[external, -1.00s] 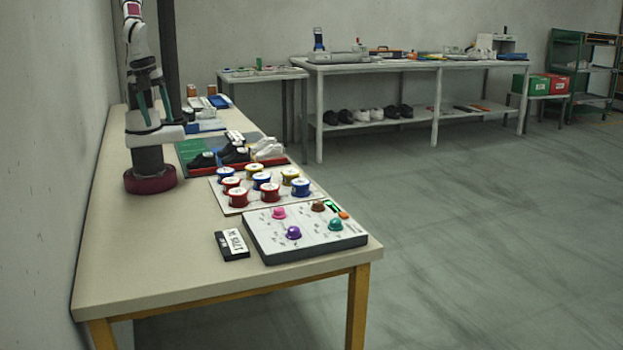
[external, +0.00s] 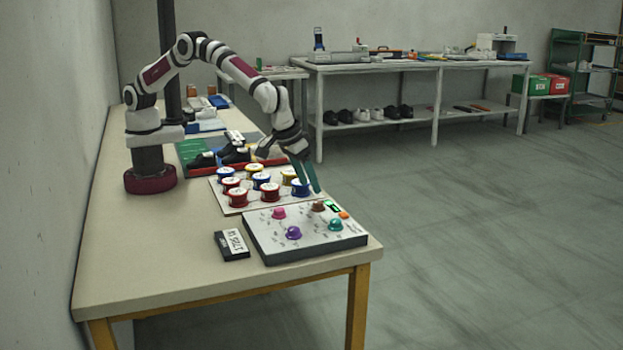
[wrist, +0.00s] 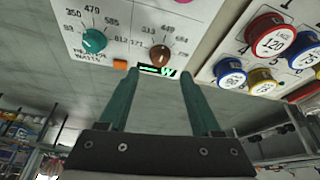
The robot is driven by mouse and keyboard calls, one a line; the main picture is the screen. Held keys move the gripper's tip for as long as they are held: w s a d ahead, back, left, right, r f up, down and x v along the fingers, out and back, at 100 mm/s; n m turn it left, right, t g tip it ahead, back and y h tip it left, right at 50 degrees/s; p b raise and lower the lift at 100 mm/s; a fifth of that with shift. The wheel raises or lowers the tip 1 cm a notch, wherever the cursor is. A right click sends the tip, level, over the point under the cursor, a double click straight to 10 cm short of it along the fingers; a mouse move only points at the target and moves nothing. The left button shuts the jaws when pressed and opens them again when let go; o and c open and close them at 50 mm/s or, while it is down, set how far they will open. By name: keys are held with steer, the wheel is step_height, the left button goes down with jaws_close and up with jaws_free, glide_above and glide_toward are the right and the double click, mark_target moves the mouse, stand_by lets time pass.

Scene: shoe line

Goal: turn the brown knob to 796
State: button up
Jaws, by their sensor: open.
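The brown knob (external: 318,205) stands near the far right of the grey control panel (external: 275,238). In the wrist view, the brown knob (wrist: 160,54) has printed numbers around it, with 449 and 684 legible; its pointer direction is too small to read surely. A lit green display (wrist: 156,71) sits beside it and partly shows between my fingers. My gripper (external: 310,189) has green fingers, points down and is just above the knob's far side. In the wrist view, my gripper (wrist: 161,76) is open and empty, with its fingertips apart from the knob.
The panel also has a teal knob (external: 335,224), a purple knob (external: 293,233), a pink knob (external: 279,213) and an orange button (external: 343,215). Several labelled spools stand behind the panel on a white board (external: 228,206). A black label box (external: 232,245) lies left of the panel.

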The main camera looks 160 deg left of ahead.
mark_target(317, 203)
steer(key=x, duration=0.5)
steer(key=shift+f, duration=0.2)
jaws_close()
